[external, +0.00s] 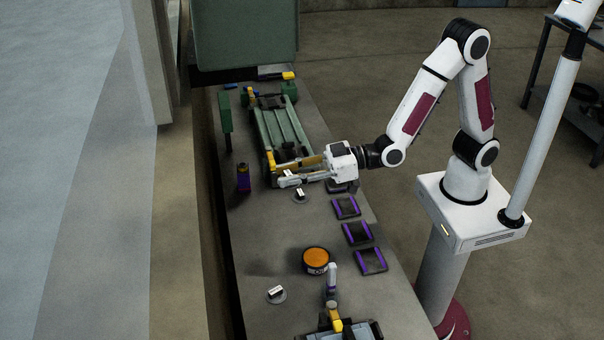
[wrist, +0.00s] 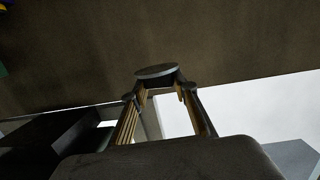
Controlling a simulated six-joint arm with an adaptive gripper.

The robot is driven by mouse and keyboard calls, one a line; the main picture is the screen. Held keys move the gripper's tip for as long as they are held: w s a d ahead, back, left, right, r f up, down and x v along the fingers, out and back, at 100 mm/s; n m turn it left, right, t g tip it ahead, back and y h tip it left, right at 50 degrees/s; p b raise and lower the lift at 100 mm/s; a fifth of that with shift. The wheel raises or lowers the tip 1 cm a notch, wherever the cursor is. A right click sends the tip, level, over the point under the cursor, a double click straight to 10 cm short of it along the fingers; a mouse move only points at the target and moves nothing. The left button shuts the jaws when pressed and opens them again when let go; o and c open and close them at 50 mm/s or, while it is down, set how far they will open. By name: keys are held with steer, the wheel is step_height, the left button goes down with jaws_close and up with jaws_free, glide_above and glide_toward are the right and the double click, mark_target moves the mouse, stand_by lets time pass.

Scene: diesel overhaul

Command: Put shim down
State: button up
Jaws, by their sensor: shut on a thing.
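My gripper (wrist: 157,91) is shut on the shim (wrist: 157,71), a flat grey disc with a dark grip block, seen between the fingertips in the wrist view. In the external view my gripper (external: 281,174) reaches left over the bench, level with the near end of a green frame. A grey disc with a white upright tab (external: 299,196) shows just in front of the fingers. A similar disc with a white tab (external: 276,294) lies on the bench further forward.
Several dark pads with purple edges (external: 358,233) line the bench's right side. An orange-topped round tin (external: 316,260) and a yellow-and-grey fixture (external: 335,322) stand nearer. A purple-and-black bottle (external: 243,177) stands left of my gripper. The front-left bench top (external: 255,245) is clear.

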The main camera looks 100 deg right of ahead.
steer(key=s+a+r+m+h, duration=0.1)
steer(key=a+r, duration=0.1)
steer(key=a, duration=0.6)
steer(key=m+g+h, duration=0.1)
steer(key=m+h, duration=0.2)
steer(key=h, duration=0.2)
glide_above(384, 304)
step_height(384, 304, down, 19)
steer(key=shift+f, duration=0.65)
steer(key=shift+y, duration=0.4)
steer(key=shift+f, duration=2.95)
steer(key=shift+f, duration=0.1)
steer(key=shift+f, duration=1.75)
